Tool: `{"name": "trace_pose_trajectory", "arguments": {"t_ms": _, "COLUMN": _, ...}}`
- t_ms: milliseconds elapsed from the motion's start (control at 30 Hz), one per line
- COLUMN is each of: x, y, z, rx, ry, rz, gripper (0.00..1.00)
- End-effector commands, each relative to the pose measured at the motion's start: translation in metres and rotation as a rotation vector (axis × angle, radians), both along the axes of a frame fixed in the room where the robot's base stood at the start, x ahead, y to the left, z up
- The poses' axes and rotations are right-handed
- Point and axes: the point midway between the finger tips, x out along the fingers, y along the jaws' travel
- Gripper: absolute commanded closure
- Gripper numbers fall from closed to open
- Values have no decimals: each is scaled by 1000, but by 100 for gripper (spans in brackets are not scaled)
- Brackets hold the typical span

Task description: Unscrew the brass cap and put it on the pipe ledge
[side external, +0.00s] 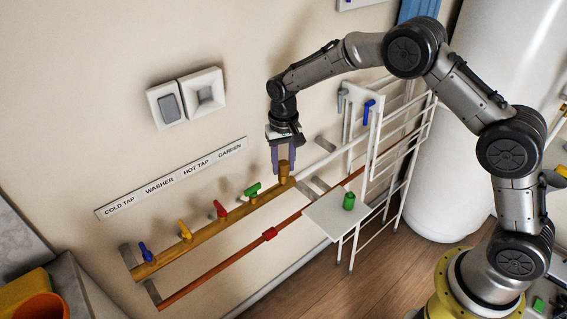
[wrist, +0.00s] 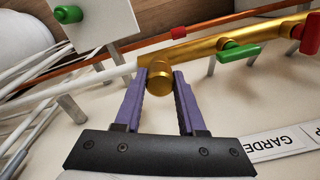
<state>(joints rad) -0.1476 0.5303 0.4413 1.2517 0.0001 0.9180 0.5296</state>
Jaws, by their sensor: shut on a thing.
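The brass cap (side external: 284,167) is a short gold cylinder at the right end of the brass pipe (side external: 222,224), below my gripper (side external: 284,163). In the wrist view the cap (wrist: 159,80) sits between the two purple fingertips (wrist: 162,74), which are shut on it. It looks in line with its stub on the pipe; I cannot tell whether the thread is engaged. A white ledge (side external: 325,216) sticks out to the lower right of the cap, with a green cylinder (side external: 348,201) standing on its right part. The ledge also shows in the wrist view (wrist: 95,18).
Blue (side external: 146,251), yellow (side external: 185,231), red (side external: 218,209) and green (side external: 252,190) valve handles line the brass pipe to the left. A copper pipe (side external: 225,262) runs below. A white rack (side external: 398,150) stands at the right. The ledge's left part is bare.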

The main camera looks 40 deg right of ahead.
Motion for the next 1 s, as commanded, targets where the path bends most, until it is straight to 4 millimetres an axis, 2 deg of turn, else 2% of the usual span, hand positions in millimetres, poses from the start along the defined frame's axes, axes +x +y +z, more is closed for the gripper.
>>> {"name": "trace_pose_trajectory", "arguments": {"t_ms": 33, "x": 1, "y": -2, "z": -1, "rx": -2, "ry": -2, "rz": -1, "gripper": 100}}
{"name": "trace_pose_trajectory", "arguments": {"t_ms": 67, "x": 1, "y": -2, "z": -1, "rx": -2, "ry": -2, "rz": -1, "gripper": 55}}
{"name": "trace_pose_trajectory", "arguments": {"t_ms": 100, "x": 1, "y": -1, "z": -1, "rx": -2, "ry": -2, "rz": -2, "gripper": 48}}
{"name": "trace_pose_trajectory", "arguments": {"t_ms": 133, "x": 1, "y": -1, "z": -1, "rx": -2, "ry": -2, "rz": -2, "gripper": 46}}
{"name": "trace_pose_trajectory", "arguments": {"t_ms": 467, "x": 0, "y": 0, "z": -1, "rx": 0, "ry": -1, "rz": -38, "gripper": 46}}
{"name": "trace_pose_trajectory", "arguments": {"t_ms": 1000, "x": -1, "y": 0, "z": 0, "rx": 0, "ry": 0, "rz": -723, "gripper": 46}}
